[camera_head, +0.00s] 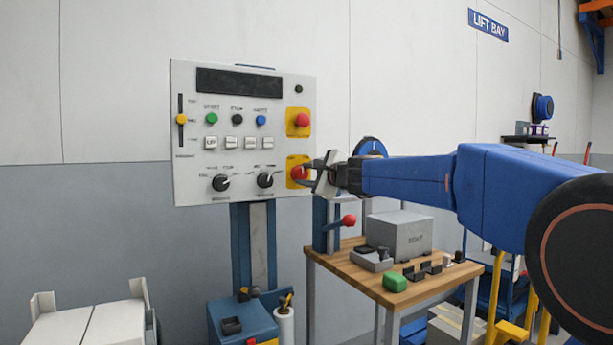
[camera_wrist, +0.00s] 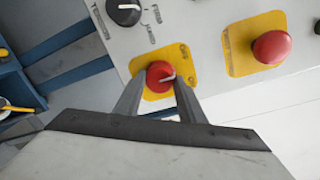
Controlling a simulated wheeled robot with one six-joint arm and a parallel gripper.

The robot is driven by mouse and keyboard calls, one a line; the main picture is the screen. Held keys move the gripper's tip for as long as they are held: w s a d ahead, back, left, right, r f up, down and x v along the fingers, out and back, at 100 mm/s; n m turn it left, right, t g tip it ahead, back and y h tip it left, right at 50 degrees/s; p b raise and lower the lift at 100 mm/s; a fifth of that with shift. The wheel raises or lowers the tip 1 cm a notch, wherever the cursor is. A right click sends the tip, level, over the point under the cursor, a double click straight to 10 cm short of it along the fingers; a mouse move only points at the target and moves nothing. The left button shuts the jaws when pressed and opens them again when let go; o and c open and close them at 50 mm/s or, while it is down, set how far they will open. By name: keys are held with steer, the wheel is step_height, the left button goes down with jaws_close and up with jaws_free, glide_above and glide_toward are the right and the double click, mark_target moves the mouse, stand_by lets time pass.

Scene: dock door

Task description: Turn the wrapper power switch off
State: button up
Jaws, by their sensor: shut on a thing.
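The wrapper power switch is a red rotary knob (camera_head: 298,172) on a yellow plate at the lower right of the grey control panel (camera_head: 185,110). The fingers cover part of the knob's sides.
A red mushroom button (camera_head: 303,120) on its own yellow plate sits just above the switch. A black rotary knob (camera_head: 265,180) is close on the left. A wooden workbench (camera_head: 345,272) with a grey box (camera_head: 400,238) and a red-knobbed lever (camera_head: 348,221) stands below my arm.

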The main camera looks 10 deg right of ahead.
steer(key=n, duration=0.4)
steer(key=shift+a+h, duration=0.1)
steer(key=shift+h, duration=0.2)
steer(key=shift+f+n+h, duration=0.1)
steer(key=shift+n+h, duration=0.2)
steer(key=shift+n, duration=1.9)
steer(key=o, duration=1)
steer(key=shift+s, duration=0.15)
steer(key=v, duration=1.7)
steer(key=shift+s, duration=0.1)
